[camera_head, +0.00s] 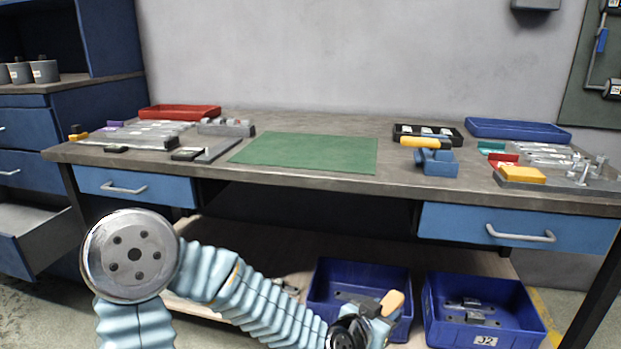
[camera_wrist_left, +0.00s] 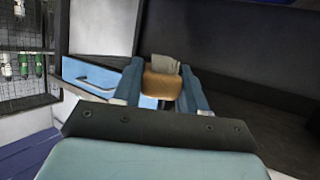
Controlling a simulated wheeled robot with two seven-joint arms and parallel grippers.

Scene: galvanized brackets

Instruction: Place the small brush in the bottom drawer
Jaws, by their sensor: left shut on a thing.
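My left gripper (camera_head: 384,312) is low in front of the workbench, by the blue bin under it. It is shut on the small brush (camera_head: 392,302), whose orange-yellow handle stands up from the jaws. In the left wrist view the brush (camera_wrist_left: 162,84) sits between the two blue fingers, with a greyish part at its far end. An open drawer (camera_head: 40,238) is the lowest visible one in the blue cabinet at the left, and its visible inside looks empty. The gripper is well to the right of that drawer. My right gripper is not in view.
The workbench (camera_head: 310,172) carries a green mat (camera_head: 305,152), trays, tools and metal parts. Two blue bins stand on the lower shelf, the left one (camera_head: 358,275) and the right one (camera_head: 483,305) with brackets. A blue bench drawer (camera_head: 140,187) is shut. My arm crosses the lower left.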

